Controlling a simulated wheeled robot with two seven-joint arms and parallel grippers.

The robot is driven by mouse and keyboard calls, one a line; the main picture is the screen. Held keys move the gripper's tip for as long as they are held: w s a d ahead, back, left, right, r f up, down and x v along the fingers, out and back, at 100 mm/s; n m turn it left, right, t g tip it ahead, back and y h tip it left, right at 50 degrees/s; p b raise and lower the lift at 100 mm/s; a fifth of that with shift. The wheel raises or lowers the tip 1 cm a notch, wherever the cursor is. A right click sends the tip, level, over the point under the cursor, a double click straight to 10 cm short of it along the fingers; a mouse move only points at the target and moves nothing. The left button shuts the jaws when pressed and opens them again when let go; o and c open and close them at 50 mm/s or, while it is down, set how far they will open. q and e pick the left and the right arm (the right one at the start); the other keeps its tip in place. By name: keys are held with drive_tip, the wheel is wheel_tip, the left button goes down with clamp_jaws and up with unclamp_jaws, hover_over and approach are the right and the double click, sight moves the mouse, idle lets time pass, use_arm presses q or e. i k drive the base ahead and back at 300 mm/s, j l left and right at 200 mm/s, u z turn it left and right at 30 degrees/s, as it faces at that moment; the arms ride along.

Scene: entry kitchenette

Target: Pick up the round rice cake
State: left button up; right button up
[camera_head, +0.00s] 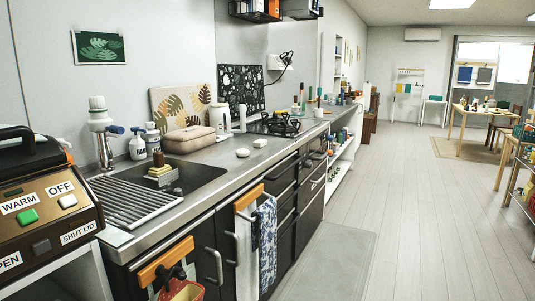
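Two small white pieces lie apart on the steel counter (215,160), in front of the kettle. The nearer white piece (242,153) looks rounded and low, and could be the round rice cake. The farther white piece (260,143) lies a little to the right and back and looks similar in size. They are too small here to tell their exact shapes for sure. Neither of my grippers shows in the head view.
A sink with a drying rack (134,203), a beige pouch (188,138), a white kettle (220,118) and a stove (275,126) line the counter. A labelled machine (45,215) stands at the left. The floor (400,220) to the right is open.

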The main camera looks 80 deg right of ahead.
sight(242, 153)
drive_tip(key=z, duration=2.55)
